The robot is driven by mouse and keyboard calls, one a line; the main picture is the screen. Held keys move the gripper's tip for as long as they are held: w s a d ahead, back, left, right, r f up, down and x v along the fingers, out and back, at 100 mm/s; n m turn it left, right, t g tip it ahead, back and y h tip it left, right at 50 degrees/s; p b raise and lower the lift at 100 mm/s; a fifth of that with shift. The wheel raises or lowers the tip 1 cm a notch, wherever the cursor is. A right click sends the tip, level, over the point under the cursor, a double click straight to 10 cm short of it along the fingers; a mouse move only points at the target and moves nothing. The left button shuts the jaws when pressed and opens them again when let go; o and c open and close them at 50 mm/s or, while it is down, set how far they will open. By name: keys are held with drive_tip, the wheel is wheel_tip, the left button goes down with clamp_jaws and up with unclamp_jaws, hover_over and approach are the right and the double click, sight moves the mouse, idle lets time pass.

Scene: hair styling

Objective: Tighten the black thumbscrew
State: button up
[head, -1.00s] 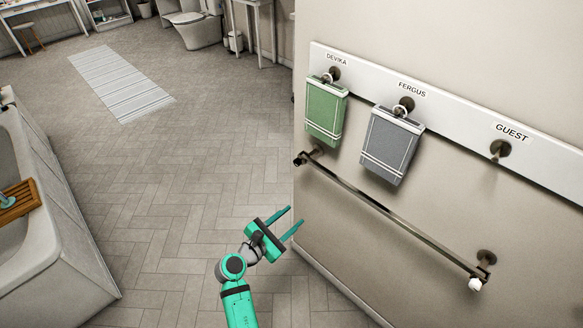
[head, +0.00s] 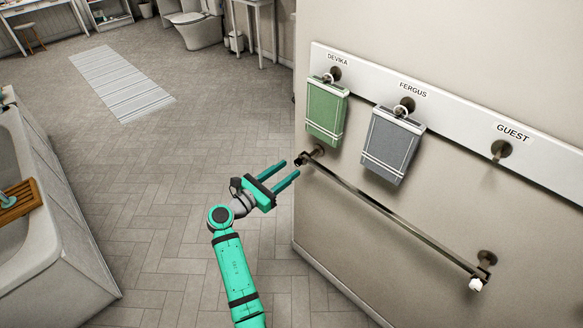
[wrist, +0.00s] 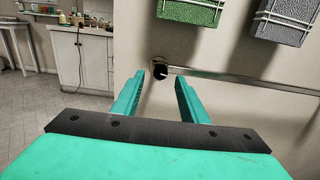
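The black thumbscrew (head: 298,162) is at the left end of the metal towel bar (head: 391,216) on the wall. In the wrist view the black thumbscrew (wrist: 160,72) shows between my two fingertips, seemingly a little beyond them. My gripper (head: 291,169) is open and empty, its fingers pointing at the bar's left end. In the head view the fingertips lie close to the thumbscrew; whether they touch it I cannot tell. A white thumbscrew (head: 476,285) is at the bar's right end.
A green towel (head: 326,111) and a grey towel (head: 391,145) hang above the bar from a labelled rail (head: 455,107); the GUEST hook (head: 501,150) is empty. A bathtub (head: 60,235) stands at the left. The floor between is clear.

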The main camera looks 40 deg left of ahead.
sight(296, 164)
drive_tip(key=shift+w+d, duration=0.1)
drive_tip(key=shift+w, duration=1.45)
drive_tip(key=shift+w, duration=0.1)
clamp_jaws()
